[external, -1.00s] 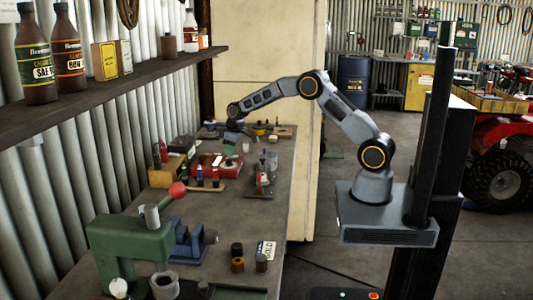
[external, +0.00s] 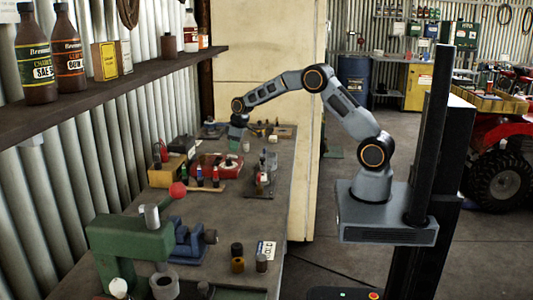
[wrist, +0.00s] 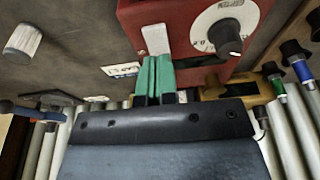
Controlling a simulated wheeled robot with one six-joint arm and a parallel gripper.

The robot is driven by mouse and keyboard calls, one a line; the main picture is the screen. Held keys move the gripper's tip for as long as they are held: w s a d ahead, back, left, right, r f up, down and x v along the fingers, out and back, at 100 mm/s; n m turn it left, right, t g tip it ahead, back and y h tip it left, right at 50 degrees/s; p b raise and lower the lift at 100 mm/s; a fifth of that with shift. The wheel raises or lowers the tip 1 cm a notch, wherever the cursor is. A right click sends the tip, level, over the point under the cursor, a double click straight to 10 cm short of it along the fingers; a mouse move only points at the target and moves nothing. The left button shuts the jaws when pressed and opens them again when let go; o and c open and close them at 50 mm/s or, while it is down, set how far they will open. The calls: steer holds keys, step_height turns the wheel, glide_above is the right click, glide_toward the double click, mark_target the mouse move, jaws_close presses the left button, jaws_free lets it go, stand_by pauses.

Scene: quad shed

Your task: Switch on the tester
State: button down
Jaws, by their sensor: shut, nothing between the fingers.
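The tester appears to be a red box (wrist: 190,14) at the top of the wrist view. It carries a white dial with a black knob (wrist: 226,38) and a pale rectangular piece (wrist: 156,39) on its face. In the external view, a red box (external: 207,160) sits on the bench, partly hidden by items before it. My gripper (wrist: 154,62) is shut and empty. Its green fingertips are close to the pale piece, left of the knob; whether they touch it I cannot tell. My gripper also shows above the bench in the external view (external: 235,146).
Bottles and tools crowd the bench around the red box, with a yellow box (external: 165,174) at its left. A blue vise (external: 190,243) and green press (external: 130,240) stand nearer. A wooden shelf (external: 100,85) overhangs the left side. Bare bench lies in the middle.

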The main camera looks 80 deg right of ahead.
steer(key=s+b+v, duration=0.1)
steer(key=b+v, duration=0.1)
steer(key=v, duration=0.9)
steer(key=shift+r, duration=0.2)
steer(key=shift+w+d+r+t+b, duration=0.1)
steer(key=shift+w+r+t+b, duration=0.25)
steer(key=shift+w+t+b, duration=0.25)
steer(key=shift+s, duration=0.1)
